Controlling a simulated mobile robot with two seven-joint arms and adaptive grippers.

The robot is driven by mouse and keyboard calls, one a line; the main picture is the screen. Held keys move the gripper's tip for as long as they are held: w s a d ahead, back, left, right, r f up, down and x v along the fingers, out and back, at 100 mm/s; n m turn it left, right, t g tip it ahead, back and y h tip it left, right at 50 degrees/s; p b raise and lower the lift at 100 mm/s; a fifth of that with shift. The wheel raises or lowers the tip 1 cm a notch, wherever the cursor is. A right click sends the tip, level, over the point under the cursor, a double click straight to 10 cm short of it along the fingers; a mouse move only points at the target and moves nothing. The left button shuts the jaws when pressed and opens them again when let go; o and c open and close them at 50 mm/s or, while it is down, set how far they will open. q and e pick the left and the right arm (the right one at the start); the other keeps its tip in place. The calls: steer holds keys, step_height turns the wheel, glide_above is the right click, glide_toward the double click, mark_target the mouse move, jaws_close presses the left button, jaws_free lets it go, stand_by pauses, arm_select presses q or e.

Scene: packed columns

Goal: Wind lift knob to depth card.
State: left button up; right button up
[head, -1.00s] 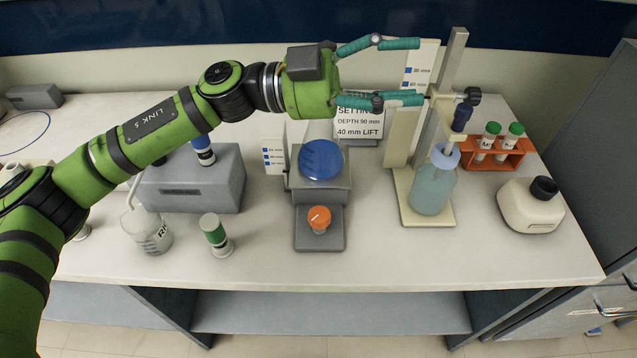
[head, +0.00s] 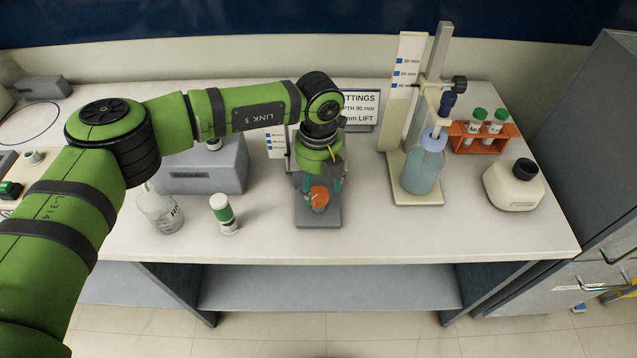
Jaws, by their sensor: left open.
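The orange lift knob (head: 319,197) sits on the front of the grey lift base (head: 318,218) at the middle of the bench. My left gripper (head: 322,190) points down over it, open, with its teal fingers on either side of the knob. I cannot tell whether they touch it. The settings card (head: 361,106) stands behind, partly hidden by my arm; "40 mm" is cut to "mm LIFT", and depth 90 mm is partly readable. A small scale card (head: 276,145) with blue marks stands left of the lift. The lift's blue top is hidden by my gripper. My right gripper is not in view.
A stand with a tall scale (head: 405,75) and a blue-liquid bottle (head: 422,175) is to the right. Further right are an orange tube rack (head: 482,144) and a cream bottle (head: 513,190).

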arm_select(q)
steer(key=shift+f, duration=1.1)
steer(key=shift+c, duration=0.4)
steer(key=c, duration=1.1)
steer(key=shift+o, duration=0.2)
